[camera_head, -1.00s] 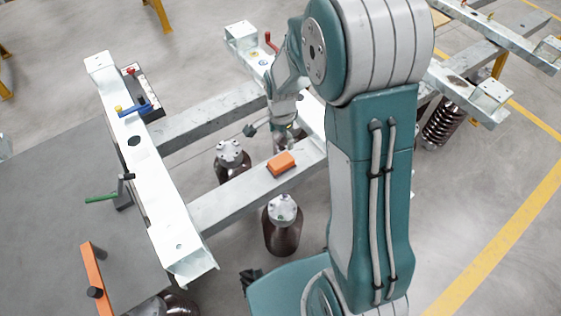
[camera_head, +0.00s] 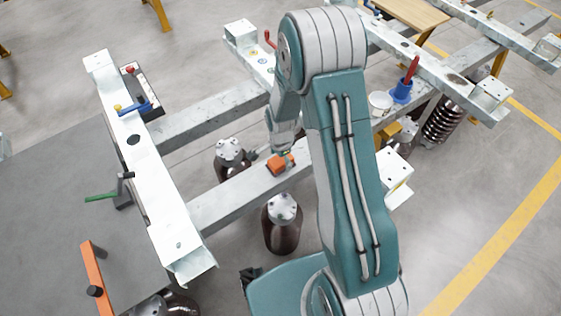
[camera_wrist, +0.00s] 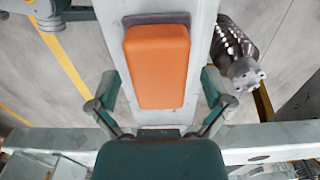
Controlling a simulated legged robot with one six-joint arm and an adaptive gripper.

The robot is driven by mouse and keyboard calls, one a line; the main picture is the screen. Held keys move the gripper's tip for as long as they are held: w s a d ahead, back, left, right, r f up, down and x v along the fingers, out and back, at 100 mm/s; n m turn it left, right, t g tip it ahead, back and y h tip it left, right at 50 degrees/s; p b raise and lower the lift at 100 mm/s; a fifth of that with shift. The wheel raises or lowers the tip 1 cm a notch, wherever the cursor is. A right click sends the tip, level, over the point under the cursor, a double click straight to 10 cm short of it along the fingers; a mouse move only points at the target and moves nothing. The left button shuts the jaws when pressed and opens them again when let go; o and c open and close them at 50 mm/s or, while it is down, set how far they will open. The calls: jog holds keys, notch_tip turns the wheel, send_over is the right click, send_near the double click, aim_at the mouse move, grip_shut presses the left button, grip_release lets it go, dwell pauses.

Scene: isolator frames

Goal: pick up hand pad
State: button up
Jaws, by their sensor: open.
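The hand pad (camera_head: 280,164) is an orange block lying on the grey cross beam of the isolator frame in the head view. In the wrist view the hand pad (camera_wrist: 156,68) fills the upper middle, long side running up the picture. My gripper (camera_wrist: 158,92) is open, with one finger on each side of the pad and gaps between fingers and pad. In the head view my gripper (camera_head: 271,157) is at the pad's left end, small and partly hidden by my arm. I cannot tell its exact height above the beam.
The pad's cross beam (camera_head: 222,206) joins a white side beam (camera_head: 150,178) at the left. Dark cylindrical isolators (camera_head: 283,228) stand below it. A tool tray (camera_head: 148,92) lies by the side beam. A blue holder with a red handle (camera_head: 402,90) stands at the right.

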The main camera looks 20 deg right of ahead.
jog(key=c, duration=1.2)
jog(key=shift+r, duration=0.3)
notch_tip(320, 180, up, 2)
jog(key=shift+r, duration=0.25)
jog(key=shift+s+r, duration=1.65)
jog(key=shift+s, duration=0.7)
jog(key=shift+s+r, duration=1.6)
jog(key=shift+s, duration=0.7)
jog(key=shift+s+r, duration=1.65)
jog(key=shift+s, duration=0.7)
